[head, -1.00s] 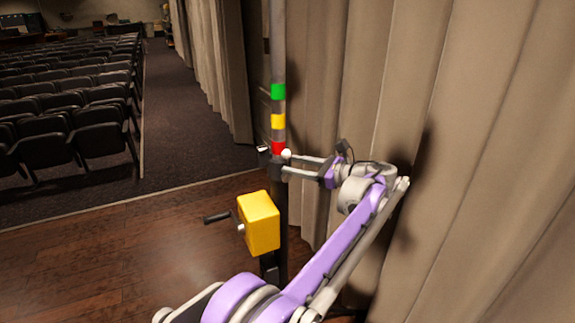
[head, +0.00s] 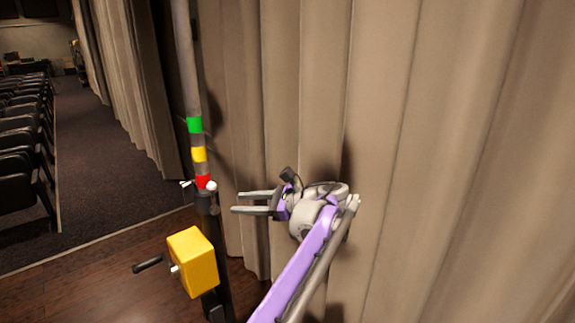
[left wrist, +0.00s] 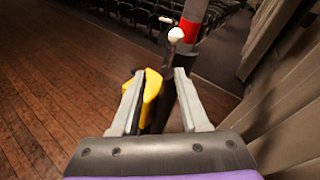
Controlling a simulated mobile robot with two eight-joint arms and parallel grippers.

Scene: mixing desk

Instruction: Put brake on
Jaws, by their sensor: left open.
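A dark upright pole (head: 187,80) carries green, yellow and red bands. Just below the red band (head: 203,182) is a dark collar (head: 206,202) with a small white ball knob (head: 211,186), which looks like the brake's handle. The knob also shows in the left wrist view (left wrist: 176,35), ahead of and above my fingertips. My left gripper (head: 235,202) is open and empty, to the right of the collar and apart from it, pointing at the pole. The open fingers also show in the left wrist view (left wrist: 160,74). My right gripper is not in view.
A yellow box (head: 192,262) with a black crank handle (head: 148,264) sits low on the pole. Beige curtains (head: 400,130) hang close behind and right of my arm. Rows of seats (head: 20,140) stand at left. The wooden floor (head: 110,275) left of the pole is clear.

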